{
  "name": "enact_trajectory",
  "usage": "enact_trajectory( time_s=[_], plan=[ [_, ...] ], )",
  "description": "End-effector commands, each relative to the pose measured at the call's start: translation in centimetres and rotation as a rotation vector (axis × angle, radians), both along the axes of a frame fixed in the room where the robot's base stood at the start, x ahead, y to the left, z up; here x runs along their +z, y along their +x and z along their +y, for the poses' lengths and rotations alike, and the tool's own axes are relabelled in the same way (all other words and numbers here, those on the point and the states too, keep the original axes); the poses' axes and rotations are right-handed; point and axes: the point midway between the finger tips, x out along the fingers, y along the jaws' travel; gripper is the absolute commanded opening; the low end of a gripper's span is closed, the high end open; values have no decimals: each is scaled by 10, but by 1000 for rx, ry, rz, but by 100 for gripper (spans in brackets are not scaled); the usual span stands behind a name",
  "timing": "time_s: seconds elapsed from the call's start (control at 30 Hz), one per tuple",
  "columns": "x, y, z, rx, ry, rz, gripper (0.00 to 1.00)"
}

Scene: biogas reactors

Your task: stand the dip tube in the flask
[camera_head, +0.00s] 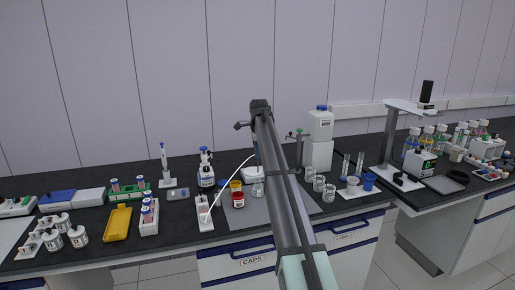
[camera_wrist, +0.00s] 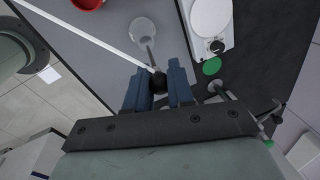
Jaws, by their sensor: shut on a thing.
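My gripper (camera_wrist: 165,82) is shut on the black top (camera_wrist: 158,80) of the dip tube. The thin grey shaft (camera_wrist: 151,56) runs from it toward the flask. A white hose (camera_wrist: 98,38) runs from the top to the upper left; it also arcs down to the left in the head view (camera_head: 228,179). The clear flask (camera_wrist: 143,32) stands on the grey mat, just beyond the fingertips; it also shows in the head view (camera_head: 258,189). The shaft's tip overlaps the flask in the wrist view; I cannot tell whether it is inside. My arm mostly hides the gripper in the head view.
A red jar (camera_head: 238,201) stands left of the flask. A white device with a round plate (camera_wrist: 209,16) and a green disc (camera_wrist: 211,66) lie to the right in the wrist view. Several glass beakers (camera_head: 318,183) stand right of my arm. Bare grey mat (camera_head: 226,215) lies in front.

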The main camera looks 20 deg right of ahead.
Motion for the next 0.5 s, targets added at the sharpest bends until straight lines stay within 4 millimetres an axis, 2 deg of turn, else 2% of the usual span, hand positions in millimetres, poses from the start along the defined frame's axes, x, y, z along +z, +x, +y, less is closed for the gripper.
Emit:
enact_trajectory(
  time_s=[0.5],
  plan=[
    [-42, 0, 0, 0, 0, 0, 0]
  ],
)
